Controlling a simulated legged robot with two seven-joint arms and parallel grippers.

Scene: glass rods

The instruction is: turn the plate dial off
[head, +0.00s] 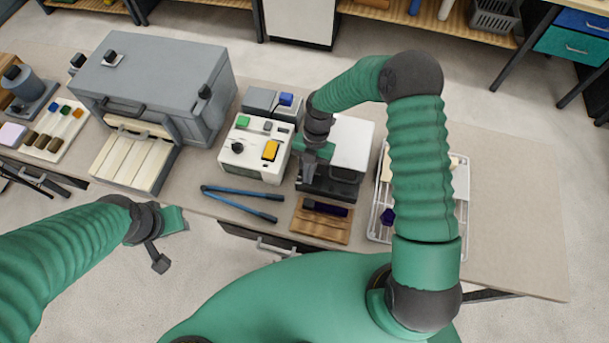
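A device with a white flat top (352,144) and a dark front stands at the middle of the bench and may be the plate. No dial can be made out on it; my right gripper covers part of its left front. My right gripper (308,174) points down at that corner; its fingers are too small and dark to tell whether they touch anything. Left of it a cream control box (256,150) carries a black knob (238,148), a green button and a yellow switch. My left gripper (160,258) hangs in front of the bench, away from everything; its finger gap is unclear.
Blue-handled long tool (240,203) and a wooden tray (322,222) with a dark purple piece lie at the front edge. A white rack (380,218) stands right, partly behind my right arm. A grey furnace-like box (150,80) stands left. The bench's right end is clear.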

